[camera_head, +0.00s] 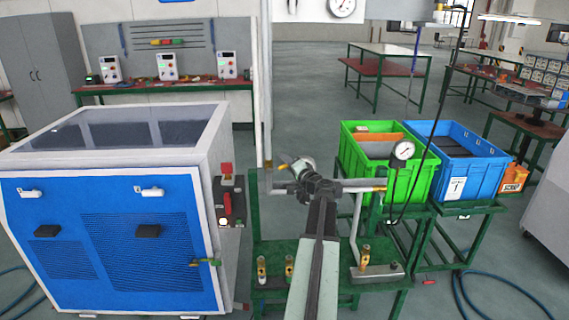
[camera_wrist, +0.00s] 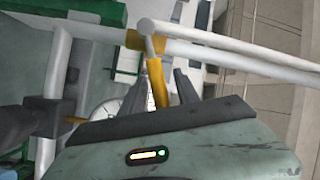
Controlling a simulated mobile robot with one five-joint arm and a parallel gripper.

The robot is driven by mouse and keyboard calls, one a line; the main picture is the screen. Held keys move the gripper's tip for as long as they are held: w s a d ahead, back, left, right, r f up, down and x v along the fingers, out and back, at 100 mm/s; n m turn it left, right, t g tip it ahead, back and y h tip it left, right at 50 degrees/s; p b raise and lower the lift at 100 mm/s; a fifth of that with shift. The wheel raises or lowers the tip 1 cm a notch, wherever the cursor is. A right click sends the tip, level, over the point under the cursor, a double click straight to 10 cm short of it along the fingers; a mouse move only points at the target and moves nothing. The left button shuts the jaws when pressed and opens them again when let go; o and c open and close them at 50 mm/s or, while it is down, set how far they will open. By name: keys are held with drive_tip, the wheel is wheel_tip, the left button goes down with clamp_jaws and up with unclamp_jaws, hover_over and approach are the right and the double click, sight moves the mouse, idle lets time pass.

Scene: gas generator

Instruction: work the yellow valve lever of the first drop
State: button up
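The yellow valve lever (camera_wrist: 157,84) shows in the wrist view, slanting down from a round grey joint on the white pipe. A small yellow piece (camera_head: 283,167) shows at the pipe just left of my gripper in the head view. My gripper (camera_wrist: 162,80) has its two dark fingers apart, with the lever between them. I cannot tell whether either finger touches it. In the head view my gripper (camera_head: 297,168) is at the pipe above the green stand, and my arm hides part of the pipework. The lever's lower end is close to my gripper's palm.
A pressure gauge (camera_head: 402,150) stands right of my arm, with a black hose beside it. A blue-fronted machine (camera_head: 110,235) is close on the left. Green (camera_head: 412,180) and blue (camera_head: 483,185) crates stand at the right. Brass fittings (camera_head: 262,268) sit on the green stand below.

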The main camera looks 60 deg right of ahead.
drive_tip(key=shift+w+d, duration=0.1)
drive_tip(key=shift+w, duration=0.1)
clamp_jaws()
idle(1.3)
